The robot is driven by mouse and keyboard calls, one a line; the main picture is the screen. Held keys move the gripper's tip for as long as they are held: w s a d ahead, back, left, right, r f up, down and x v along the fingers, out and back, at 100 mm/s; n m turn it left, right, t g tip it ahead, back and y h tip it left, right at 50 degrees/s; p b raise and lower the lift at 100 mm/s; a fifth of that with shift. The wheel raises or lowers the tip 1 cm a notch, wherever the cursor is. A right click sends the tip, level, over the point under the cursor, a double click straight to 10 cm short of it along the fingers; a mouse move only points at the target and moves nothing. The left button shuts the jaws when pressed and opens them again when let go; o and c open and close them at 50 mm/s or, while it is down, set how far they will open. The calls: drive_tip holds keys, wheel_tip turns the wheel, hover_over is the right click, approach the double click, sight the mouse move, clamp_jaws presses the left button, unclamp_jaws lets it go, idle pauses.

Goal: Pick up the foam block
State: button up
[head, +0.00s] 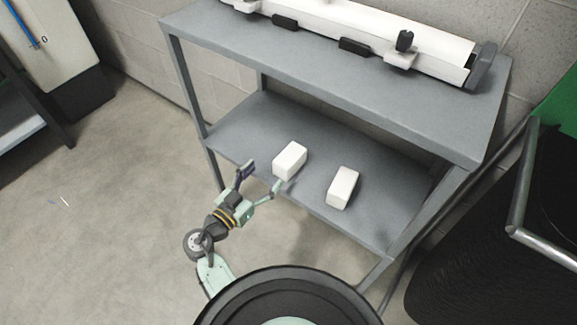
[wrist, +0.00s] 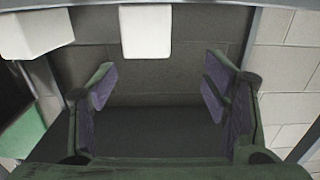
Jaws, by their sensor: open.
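Two plain white blocks lie on the lower grey shelf (head: 250,128), the left one (head: 290,160) and the right one (head: 342,187). They look alike, and I cannot tell which is the foam block. My gripper (head: 262,178) is open and empty at the shelf's front edge, just in front of the left block. In the wrist view the open fingers (wrist: 160,82) spread wide with nothing between them. One white block (wrist: 145,32) shows at the top middle, beyond the fingertips, and another (wrist: 35,34) at the top left.
The upper shelf (head: 300,60) overhangs the back of the lower one and carries a long white device (head: 370,30). A shelf leg (head: 187,85) stands at the left. A dark bin (head: 480,250) with a metal rail (head: 520,190) is at the right. Floor on the left is clear.

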sight(279, 167)
drive_tip(key=shift+h, duration=0.3)
drive_tip(key=w+d, duration=0.1)
drive_tip(key=d, duration=0.1)
drive_tip(key=w+d+p, duration=0.1)
drive_tip(key=shift+w+d+f, duration=0.2)
drive_tip(key=shift+w+d, duration=0.1)
drive_tip(key=shift+d, duration=0.05)
drive_tip(key=shift+p+x, duration=0.85)
drive_tip(key=shift+x, duration=2.45)
drive_tip(key=shift+f, duration=0.15)
drive_tip(key=c, duration=1)
drive_tip(key=shift+c, duration=0.2)
